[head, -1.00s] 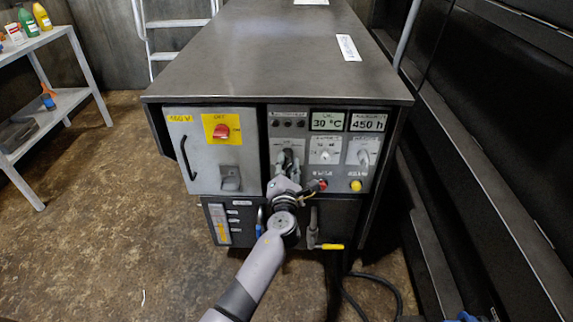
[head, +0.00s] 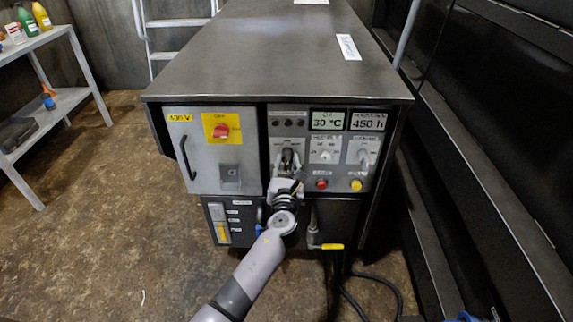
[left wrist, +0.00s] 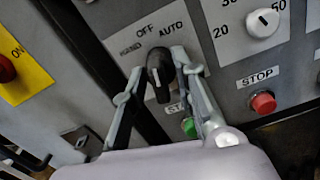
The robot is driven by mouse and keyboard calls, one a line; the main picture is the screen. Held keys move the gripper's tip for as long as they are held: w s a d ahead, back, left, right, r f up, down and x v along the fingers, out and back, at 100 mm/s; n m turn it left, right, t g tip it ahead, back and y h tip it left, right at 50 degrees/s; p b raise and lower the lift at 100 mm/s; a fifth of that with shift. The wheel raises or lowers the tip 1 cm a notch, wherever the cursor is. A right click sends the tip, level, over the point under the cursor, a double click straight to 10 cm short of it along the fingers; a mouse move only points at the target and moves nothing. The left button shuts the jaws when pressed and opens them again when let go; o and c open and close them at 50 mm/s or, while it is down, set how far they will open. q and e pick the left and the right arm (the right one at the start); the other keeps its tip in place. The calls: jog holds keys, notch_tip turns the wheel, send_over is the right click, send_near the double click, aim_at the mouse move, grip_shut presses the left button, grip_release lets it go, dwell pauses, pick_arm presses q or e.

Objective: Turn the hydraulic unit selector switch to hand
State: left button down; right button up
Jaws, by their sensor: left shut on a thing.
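The hydraulic unit selector switch is a black knob (left wrist: 160,78) under the labels HAND, OFF and AUTO in the left wrist view. HAND is at the left, OFF in the middle and AUTO at the right. My left gripper (left wrist: 158,62) has one finger on each side of the knob and is shut on it. Which label the knob points to is hard to tell. My right gripper is not in view.
A red stop button (left wrist: 263,102) and a green button (left wrist: 189,127) sit below the switch, the green one close to my right-hand finger. A white dial (left wrist: 262,23) is at the upper right. A red main switch (head: 221,131) is on the left cabinet door.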

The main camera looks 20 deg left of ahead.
pick_arm(q)
jog(key=shift+f+n, duration=0.15)
jog(key=shift+n, duration=0.35)
jog(key=n+b, duration=0.1)
jog(key=n, duration=0.4)
jog(key=shift+d+b, duration=0.1)
jog(key=shift+b, duration=0.2)
jog(key=n+b, duration=0.1)
jog(key=n, duration=0.4)
jog(key=shift+b, duration=0.3)
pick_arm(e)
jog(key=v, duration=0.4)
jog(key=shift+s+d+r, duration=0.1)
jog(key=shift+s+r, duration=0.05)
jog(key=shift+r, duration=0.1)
pick_arm(q)
jog(key=shift+n, duration=0.4)
jog(key=c, duration=1.7)
grip_release()
jog(key=shift+o, duration=0.2)
